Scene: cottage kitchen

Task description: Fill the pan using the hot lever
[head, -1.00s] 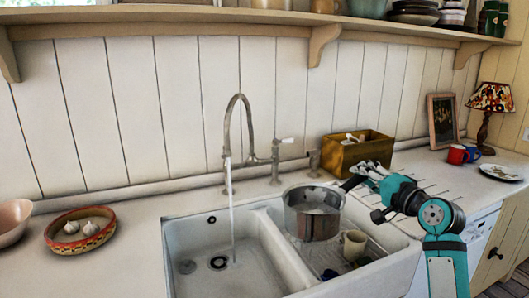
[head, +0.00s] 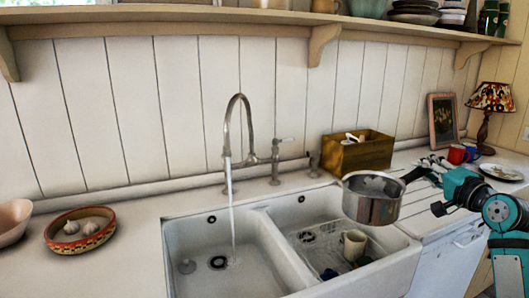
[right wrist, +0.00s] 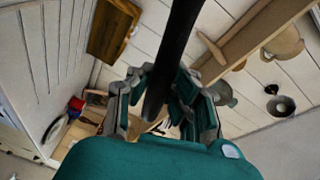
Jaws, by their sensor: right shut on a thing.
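The steel pan (head: 372,208) hangs above the right end of the right sink basin, away from the water. My right gripper (head: 428,168) is shut on the pan's dark handle, which also shows in the right wrist view (right wrist: 176,50) between the gripper's fingers (right wrist: 160,100). The tall tap (head: 240,98) pours a thin stream of water (head: 233,225) into the left basin. A lever with a pale handle (head: 284,141) stands right of the spout; I cannot tell whether it is the hot one. My left gripper is not in view.
The double sink (head: 188,222) holds a cream mug (head: 353,244) in its right basin. A wooden box (head: 360,154) stands on the counter behind the pan. A patterned bowl with garlic (head: 78,231) is at left.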

